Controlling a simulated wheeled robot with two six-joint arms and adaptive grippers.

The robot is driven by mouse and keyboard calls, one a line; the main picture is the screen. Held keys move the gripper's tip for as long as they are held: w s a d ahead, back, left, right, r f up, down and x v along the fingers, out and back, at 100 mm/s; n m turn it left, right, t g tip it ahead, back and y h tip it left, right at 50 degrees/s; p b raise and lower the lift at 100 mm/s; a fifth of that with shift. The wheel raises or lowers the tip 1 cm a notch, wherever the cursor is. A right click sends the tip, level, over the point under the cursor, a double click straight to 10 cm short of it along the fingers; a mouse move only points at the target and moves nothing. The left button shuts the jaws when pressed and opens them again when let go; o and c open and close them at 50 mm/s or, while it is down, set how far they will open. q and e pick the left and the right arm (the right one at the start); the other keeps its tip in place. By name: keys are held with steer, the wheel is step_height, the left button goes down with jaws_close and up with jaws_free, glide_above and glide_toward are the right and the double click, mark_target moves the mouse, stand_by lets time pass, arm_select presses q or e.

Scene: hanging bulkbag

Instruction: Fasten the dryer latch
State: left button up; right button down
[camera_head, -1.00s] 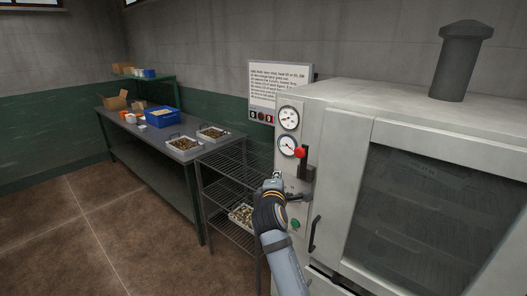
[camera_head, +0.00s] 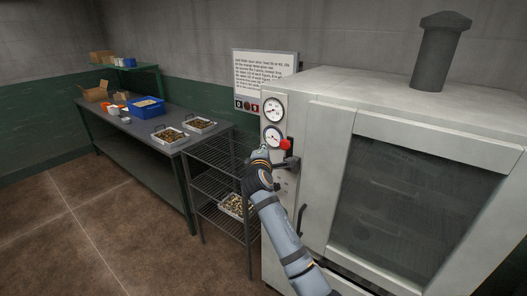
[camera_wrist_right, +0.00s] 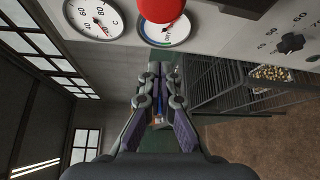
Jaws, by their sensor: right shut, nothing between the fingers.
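The dryer (camera_head: 320,85) is a large pale metal cabinet with a glass door (camera_head: 415,190), which looks closed. A latch with a red knob (camera_head: 286,144) and dark metal parts sits on its narrow front panel, left of the door. The knob also shows large at the top of the right wrist view (camera_wrist_right: 160,9). My right gripper (camera_head: 261,153) is shut and empty, just left of and slightly below the knob in the head view. It hides part of the panel; whether it touches the latch I cannot tell. My left gripper is out of view.
Two gauges (camera_head: 273,109) sit above the latch and a dark door handle (camera_head: 301,220) below. A wire rack (camera_head: 217,187) stands close on the left, then a table (camera_head: 125,125) with trays and a blue box (camera_head: 147,107). The brown floor at left is clear.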

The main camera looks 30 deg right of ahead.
steer(key=d+p, duration=0.1)
steer(key=s+d, duration=0.1)
steer(key=s+d+p, duration=0.1)
steer(key=shift+d+r+p, duration=0.1)
steer(key=shift+r+p, duration=0.15)
steer(key=shift+p, duration=0.05)
steer(key=shift+w, duration=0.15)
steer(key=shift+f, duration=0.1)
